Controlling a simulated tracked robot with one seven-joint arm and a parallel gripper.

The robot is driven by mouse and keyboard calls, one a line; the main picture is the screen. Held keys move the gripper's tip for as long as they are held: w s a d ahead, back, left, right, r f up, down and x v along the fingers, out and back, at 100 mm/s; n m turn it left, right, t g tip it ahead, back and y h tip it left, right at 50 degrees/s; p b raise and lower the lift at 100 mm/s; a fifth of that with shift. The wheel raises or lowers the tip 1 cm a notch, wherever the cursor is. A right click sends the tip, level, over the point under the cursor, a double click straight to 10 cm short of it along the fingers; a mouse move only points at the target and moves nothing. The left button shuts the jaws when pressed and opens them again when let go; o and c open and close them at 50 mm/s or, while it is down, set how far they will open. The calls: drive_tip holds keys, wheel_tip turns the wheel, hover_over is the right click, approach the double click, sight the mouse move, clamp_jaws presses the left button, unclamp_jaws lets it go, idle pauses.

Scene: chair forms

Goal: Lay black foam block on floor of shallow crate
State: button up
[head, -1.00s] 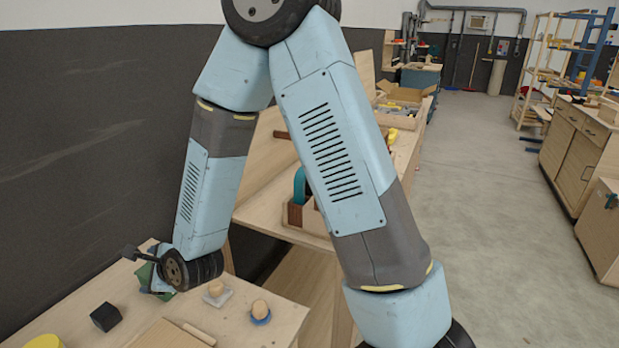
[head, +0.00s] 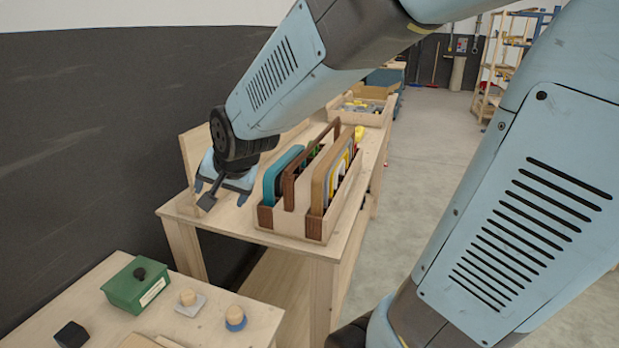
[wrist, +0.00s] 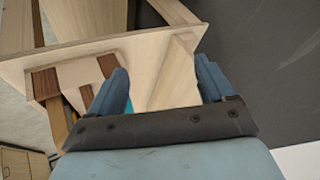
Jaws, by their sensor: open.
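The black foam block (head: 72,335) sits on the near table at the lower left of the head view. My gripper (head: 222,190) is over the left part of the farther bench, well apart from the block. In the wrist view its two blue fingers (wrist: 163,78) are spread, with nothing held between them. A low wooden crate (head: 348,119) with small items in it stands at the far end of the bench. I cannot tell for sure whether this is the shallow crate.
A divided wooden rack (head: 300,222) with upright panels stands just right of my gripper. An upright wooden board (head: 193,150) is behind it. A green box (head: 138,285) with a black knob and two wooden-knobbed pieces (head: 188,301) are on the near table. A dark wall runs along the left.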

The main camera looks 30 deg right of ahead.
drive_tip(key=s+d+r+n+h, duration=0.1)
drive_tip(key=s+d+r+n, duration=0.1)
drive_tip(key=s+d+r, duration=0.2)
drive_tip(key=s+d, duration=0.2)
drive_tip(key=shift+d+n+g, duration=0.3)
drive_tip(key=shift+n, duration=0.1)
drive_tip(key=s+d+r+n, duration=0.1)
drive_tip(key=s+d, duration=0.1)
drive_tip(key=s, duration=0.1)
drive_tip(key=s+d+r+n, duration=0.1)
drive_tip(key=s+d, duration=0.1)
drive_tip(key=s, duration=0.1)
drive_tip(key=s+d+r+n+g, duration=0.1)
drive_tip(key=s+d, duration=0.1)
drive_tip(key=s, duration=0.1)
drive_tip(key=shift+h, duration=0.4)
